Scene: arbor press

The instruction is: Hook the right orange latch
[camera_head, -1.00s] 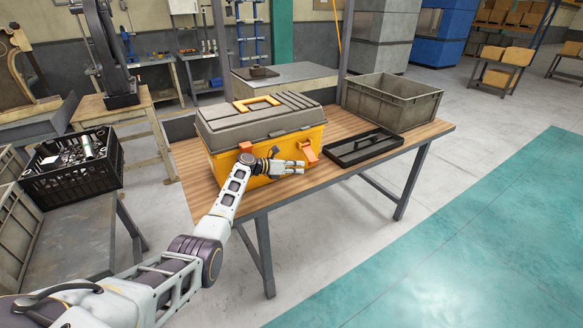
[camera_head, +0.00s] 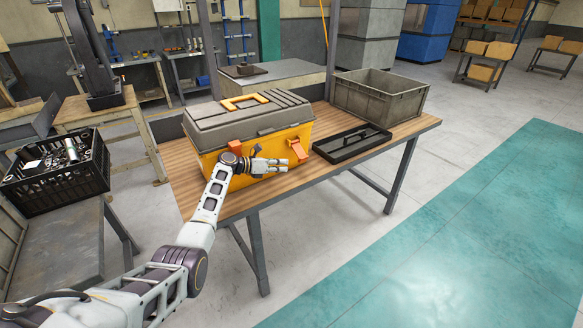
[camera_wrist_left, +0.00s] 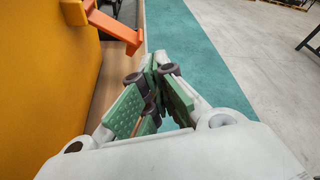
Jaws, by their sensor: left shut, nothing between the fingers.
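A yellow toolbox (camera_head: 265,142) with a closed grey lid stands on the wooden table. Its right orange latch (camera_head: 298,150) hangs on the front face, its lower end tilted out from the wall. In the left wrist view the latch (camera_wrist_left: 118,30) sticks out from the yellow wall, above and left of the fingers. The left orange latch (camera_head: 235,147) is on the same face, partly behind my arm. My left gripper (camera_head: 285,165) is shut and empty, in front of the toolbox, just left of and below the right latch. In the left wrist view its fingertips (camera_wrist_left: 153,75) meet. My right gripper is not visible.
A black tray (camera_head: 352,143) lies right of the toolbox, with a grey crate (camera_head: 380,97) behind it. The table's front edge (camera_head: 330,177) runs below the gripper. A black basket (camera_head: 55,190) stands at left. The floor in front is clear.

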